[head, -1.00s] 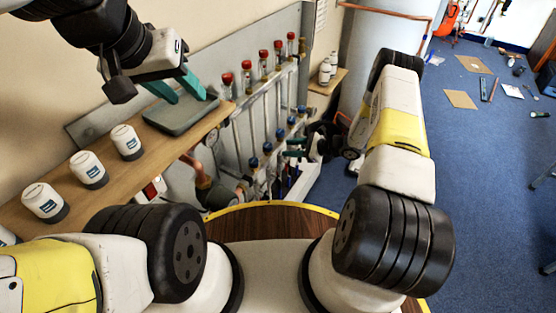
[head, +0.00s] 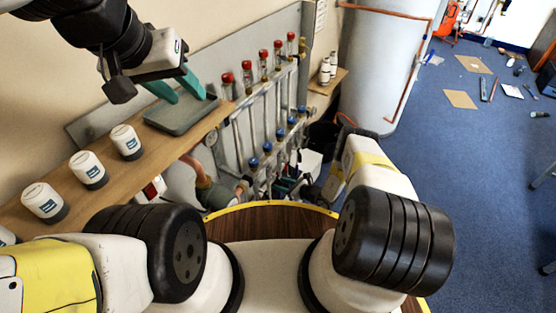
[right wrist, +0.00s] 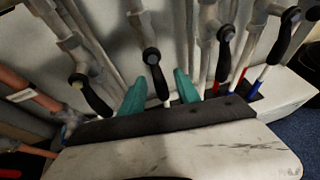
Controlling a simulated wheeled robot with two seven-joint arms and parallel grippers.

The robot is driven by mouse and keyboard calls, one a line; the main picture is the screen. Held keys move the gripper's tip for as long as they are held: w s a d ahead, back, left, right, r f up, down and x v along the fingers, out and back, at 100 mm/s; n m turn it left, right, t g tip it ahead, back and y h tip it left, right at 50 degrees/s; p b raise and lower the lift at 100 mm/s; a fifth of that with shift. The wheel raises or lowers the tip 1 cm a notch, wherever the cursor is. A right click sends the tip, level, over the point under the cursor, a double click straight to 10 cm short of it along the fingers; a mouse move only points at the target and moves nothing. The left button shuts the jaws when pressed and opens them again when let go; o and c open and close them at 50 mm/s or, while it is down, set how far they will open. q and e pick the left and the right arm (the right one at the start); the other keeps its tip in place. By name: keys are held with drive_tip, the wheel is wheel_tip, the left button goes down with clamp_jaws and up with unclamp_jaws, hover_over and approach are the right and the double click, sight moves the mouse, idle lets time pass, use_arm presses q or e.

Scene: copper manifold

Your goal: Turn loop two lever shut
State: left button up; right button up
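The copper manifold (head: 262,115) stands against the grey back board, with red caps on top and blue caps lower down. In the right wrist view several black levers hang down along its pipes: a left one (right wrist: 92,95), a middle one (right wrist: 156,75), another (right wrist: 224,58) and a far right one (right wrist: 283,38). I cannot tell which is loop two. My right gripper (right wrist: 160,78) is open, its teal fingers either side of the middle lever in the picture; contact is unclear. My left gripper (head: 182,88) is open and empty over the grey tray.
The grey tray (head: 182,119) and several white tubs (head: 88,169) stand on the wooden shelf (head: 60,212). A white tank (head: 380,70) is behind my right arm. Red and blue rods (right wrist: 240,82) stand near the right levers. Blue floor at right is mostly clear nearby.

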drive_tip(key=shift+w+a+f, duration=0.2)
drive_tip(key=shift+w+a, duration=0.2)
drive_tip(key=shift+a, duration=0.05)
clamp_jaws()
idle(1.2)
